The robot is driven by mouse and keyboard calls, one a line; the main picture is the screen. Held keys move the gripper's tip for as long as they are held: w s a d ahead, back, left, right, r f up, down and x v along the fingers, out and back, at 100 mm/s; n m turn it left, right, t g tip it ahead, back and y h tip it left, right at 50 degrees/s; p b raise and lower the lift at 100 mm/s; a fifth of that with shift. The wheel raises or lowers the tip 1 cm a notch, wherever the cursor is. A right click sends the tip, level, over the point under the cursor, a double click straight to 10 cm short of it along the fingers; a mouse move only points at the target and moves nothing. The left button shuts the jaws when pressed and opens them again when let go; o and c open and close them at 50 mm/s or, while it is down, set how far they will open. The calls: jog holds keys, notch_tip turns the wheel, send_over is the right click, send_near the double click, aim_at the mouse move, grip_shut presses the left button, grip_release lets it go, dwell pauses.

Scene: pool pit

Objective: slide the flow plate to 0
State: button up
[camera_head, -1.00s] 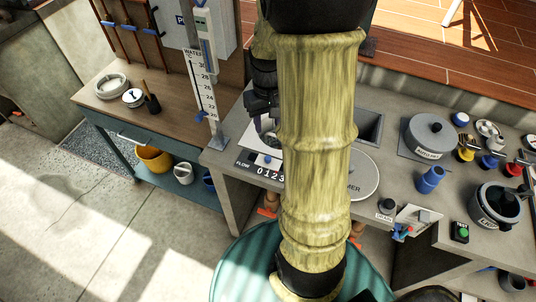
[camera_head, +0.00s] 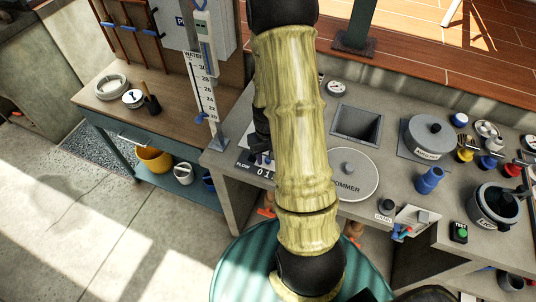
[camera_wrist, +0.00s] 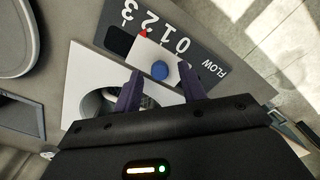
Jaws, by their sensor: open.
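The flow plate (camera_wrist: 144,49) is a small white slider with a red pointer at its scale edge and a blue knob (camera_wrist: 159,70). It lies on the dark FLOW scale (camera_wrist: 203,56), marked 0 to 3. The pointer is away from 0, around 1 to 2; the exact mark is hard to read. My gripper (camera_wrist: 160,69) is open, with its purple fingers on either side of the knob in the wrist view. Contact cannot be told. In the head view, my arm hides most of the plate and gripper; part of the scale (camera_head: 262,173) shows.
A white panel with a round hole (camera_wrist: 78,73) adjoins the slider. In the head view, the round skimmer lid (camera_head: 360,178), a square basin (camera_head: 357,123) and a grey pot (camera_head: 430,137) stand to the right. A water gauge post (camera_head: 205,90) rises close on the left.

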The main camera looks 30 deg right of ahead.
jog(key=shift+f, duration=0.25)
grip_shut()
